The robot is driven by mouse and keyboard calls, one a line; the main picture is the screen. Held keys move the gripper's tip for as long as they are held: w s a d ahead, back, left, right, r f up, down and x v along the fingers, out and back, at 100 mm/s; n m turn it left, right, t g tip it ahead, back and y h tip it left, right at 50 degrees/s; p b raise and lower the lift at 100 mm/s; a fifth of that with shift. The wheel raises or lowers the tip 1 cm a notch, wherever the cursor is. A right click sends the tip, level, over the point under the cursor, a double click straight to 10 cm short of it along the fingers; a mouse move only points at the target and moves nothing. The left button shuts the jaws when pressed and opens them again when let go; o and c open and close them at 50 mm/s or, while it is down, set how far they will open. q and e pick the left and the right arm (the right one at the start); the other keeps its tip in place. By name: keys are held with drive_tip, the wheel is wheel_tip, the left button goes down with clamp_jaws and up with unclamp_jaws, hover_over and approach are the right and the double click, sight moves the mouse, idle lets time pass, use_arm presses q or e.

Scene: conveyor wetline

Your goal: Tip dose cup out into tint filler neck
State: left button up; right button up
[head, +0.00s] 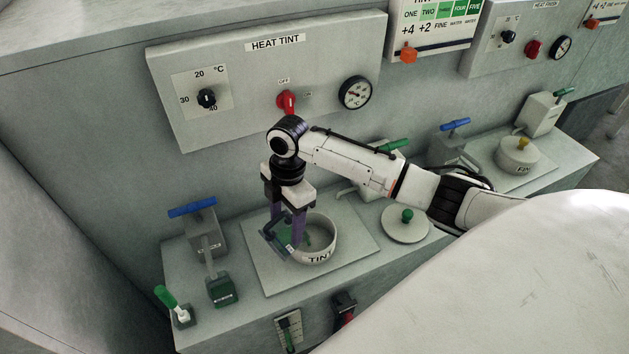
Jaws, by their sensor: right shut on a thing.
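The tint filler neck (319,257) is a round, open, pale collar lettered TINT on a square plate in the middle of the counter. Something green shows inside it. My right gripper (286,236) points down at its left side, purple fingers shut on the dose cup (274,240). The cup is small, dark and bluish, and looks tilted at the collar's left rim. The fingers partly hide it, so I cannot tell whether it touches the rim or what is in it. My left gripper is not in view.
A round lid with a green knob (407,224) lies right of the neck. A blue-handled tap (205,232) and a green-handled lever (171,302) stand left. The HEAT TINT panel (330,70) is on the wall behind. A capped FINE neck (519,155) is farther right.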

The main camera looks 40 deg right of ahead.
drive_tip(key=shift+d+r+y, duration=0.15)
drive_tip(key=shift+d+y, duration=0.2)
drive_tip(key=shift+d, duration=0.25)
drive_tip(key=shift+d+r+y, duration=0.15)
drive_tip(key=shift+d+y, duration=0.2)
drive_tip(key=shift+d, duration=0.2)
drive_tip(key=shift+w+d+y, duration=0.1)
drive_tip(key=shift+d+y, duration=0.05)
drive_tip(key=shift+y, duration=0.15)
drive_tip(key=shift+r, duration=0.1)
